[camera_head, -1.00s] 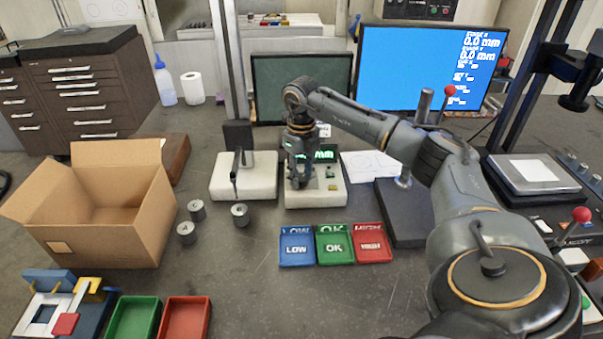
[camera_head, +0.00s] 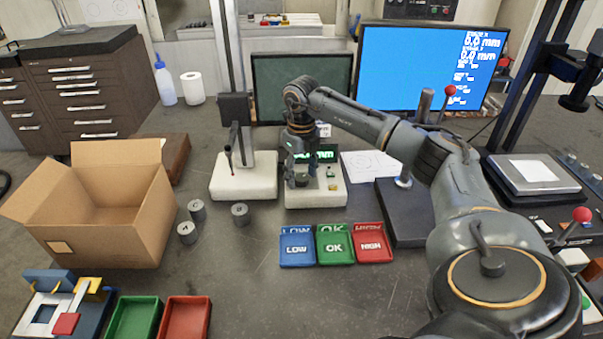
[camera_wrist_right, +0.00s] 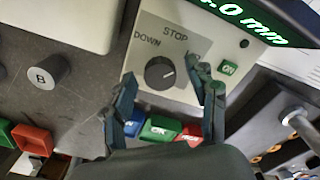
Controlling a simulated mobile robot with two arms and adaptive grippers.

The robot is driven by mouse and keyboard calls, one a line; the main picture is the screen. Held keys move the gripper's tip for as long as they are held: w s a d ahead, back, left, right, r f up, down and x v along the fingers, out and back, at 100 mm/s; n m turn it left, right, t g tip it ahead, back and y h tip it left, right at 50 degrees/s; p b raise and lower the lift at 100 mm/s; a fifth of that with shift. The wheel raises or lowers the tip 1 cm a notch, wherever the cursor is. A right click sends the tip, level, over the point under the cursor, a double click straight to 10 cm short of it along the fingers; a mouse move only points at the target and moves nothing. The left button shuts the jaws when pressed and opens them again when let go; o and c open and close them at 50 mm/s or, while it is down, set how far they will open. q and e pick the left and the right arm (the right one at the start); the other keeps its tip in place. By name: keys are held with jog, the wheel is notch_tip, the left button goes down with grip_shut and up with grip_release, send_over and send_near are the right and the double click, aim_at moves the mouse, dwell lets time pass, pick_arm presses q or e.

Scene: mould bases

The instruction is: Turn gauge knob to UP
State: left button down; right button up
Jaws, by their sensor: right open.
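The gauge's control box (camera_head: 331,194) stands at mid-table with a lit green display. In the right wrist view its grey panel (camera_wrist_right: 150,40) reads DOWN, STOP and a partly covered UP. The round dark knob (camera_wrist_right: 160,73) sits below these labels, and its light mark appears to point right, towards the UP side. My right gripper (camera_wrist_right: 162,75) is open, with one finger on each side of the knob and a visible gap to it. In the head view the right gripper (camera_head: 299,165) hangs just above the knob (camera_head: 302,181). My left gripper is out of view.
The gauge's pale base (camera_head: 244,190) with its column and probe (camera_head: 230,160) stands left of the box. Three grey cylinders (camera_head: 240,214) are nearby. Blue, green and red trays (camera_head: 297,262) lie in front. A cardboard box (camera_head: 120,240) stands left, a dark block (camera_head: 405,225) right.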

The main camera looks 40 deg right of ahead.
aim_at(302, 177)
notch_tip(302, 177, up, 12)
dwell(0.5)
dwell(0.4)
